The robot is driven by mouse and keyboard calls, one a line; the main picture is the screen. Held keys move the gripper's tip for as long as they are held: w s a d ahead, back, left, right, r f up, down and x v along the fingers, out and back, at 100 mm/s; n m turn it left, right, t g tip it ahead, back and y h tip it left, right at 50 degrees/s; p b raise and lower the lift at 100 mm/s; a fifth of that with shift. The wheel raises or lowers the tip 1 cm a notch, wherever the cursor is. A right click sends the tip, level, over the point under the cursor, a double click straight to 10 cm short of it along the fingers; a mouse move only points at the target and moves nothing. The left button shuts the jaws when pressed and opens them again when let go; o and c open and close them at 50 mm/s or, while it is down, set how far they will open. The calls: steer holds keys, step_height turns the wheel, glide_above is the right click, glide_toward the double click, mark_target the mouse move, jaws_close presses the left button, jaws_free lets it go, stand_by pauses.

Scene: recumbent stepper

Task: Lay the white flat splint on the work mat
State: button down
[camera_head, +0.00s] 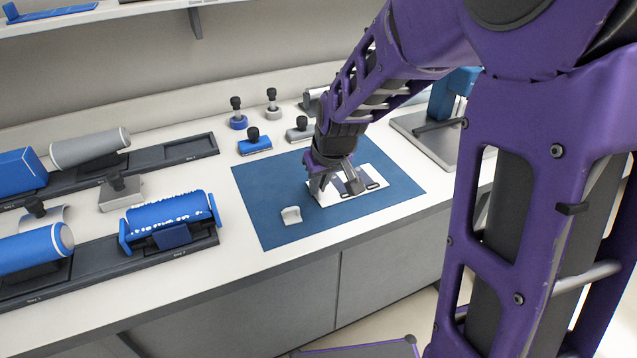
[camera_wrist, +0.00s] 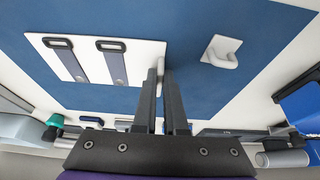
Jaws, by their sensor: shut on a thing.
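The white flat splint (camera_head: 329,195) is a thin white plate with two grey straps and dark buckles. It is over the right part of the blue work mat (camera_head: 265,190), flat and either resting on it or very close above it; I cannot tell which. My gripper (camera_head: 322,184) is shut on the splint's edge nearest the small white piece. In the wrist view the splint (camera_wrist: 92,63) shows at upper left, and my fingers (camera_wrist: 167,78) meet a raised bit at its edge. My fingers hide part of that edge.
A small white curved piece (camera_head: 291,215) sits on the mat left of the splint. Stamp-like tools with black knobs (camera_head: 254,142) stand behind the mat. Dark racks with blue and grey rolls (camera_head: 170,215) are at left. A grey-based blue device (camera_head: 440,130) stands at right.

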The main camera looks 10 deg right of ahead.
steer(key=shift+f, duration=0.1)
steer(key=c, duration=0.6)
jaws_free()
steer(key=p+v, duration=0.5)
steer(key=v, duration=0.2)
stand_by(0.5)
